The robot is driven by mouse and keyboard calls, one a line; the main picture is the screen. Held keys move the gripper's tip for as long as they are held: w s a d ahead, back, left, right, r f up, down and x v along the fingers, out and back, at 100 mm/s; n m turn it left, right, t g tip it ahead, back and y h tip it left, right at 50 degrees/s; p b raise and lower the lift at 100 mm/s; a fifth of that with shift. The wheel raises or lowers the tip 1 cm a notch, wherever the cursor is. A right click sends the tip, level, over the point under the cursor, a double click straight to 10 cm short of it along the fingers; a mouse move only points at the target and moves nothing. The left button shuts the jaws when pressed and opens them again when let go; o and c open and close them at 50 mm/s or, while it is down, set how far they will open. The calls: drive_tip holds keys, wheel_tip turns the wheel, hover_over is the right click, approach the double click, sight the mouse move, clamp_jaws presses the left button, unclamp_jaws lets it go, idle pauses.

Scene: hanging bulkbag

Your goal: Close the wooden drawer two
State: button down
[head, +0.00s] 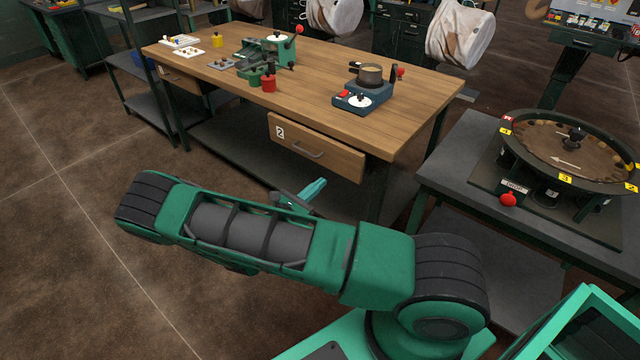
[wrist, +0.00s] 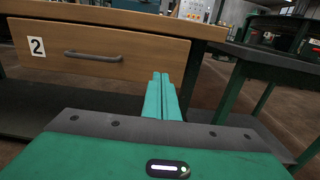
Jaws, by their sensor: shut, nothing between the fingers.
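The wooden drawer two (head: 316,148) is at the near right part of the workbench's front, with a label 2 and a grey bar handle. Its front stands out a little from under the bench top. In the wrist view the drawer front (wrist: 130,60) fills the upper left, with the handle (wrist: 93,56) left of my fingers. My gripper (head: 318,184) is below and in front of the drawer in the head view. In the wrist view my gripper (wrist: 160,76) has its fingers together and empty, pointing toward the right part of the drawer front. I cannot tell whether they touch it.
The wooden workbench top (head: 310,100) holds a hot-plate-like device with a pot (head: 370,76) and other tools. A grey table (head: 450,165) with a round rotating tray (head: 570,150) stands at right. Open floor (head: 90,200) lies at left.

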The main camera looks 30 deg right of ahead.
sight(345, 163)
drive_tip(key=x, duration=1.1)
drive_tip(key=shift+w+d, duration=0.1)
drive_tip(key=shift+d, duration=0.3)
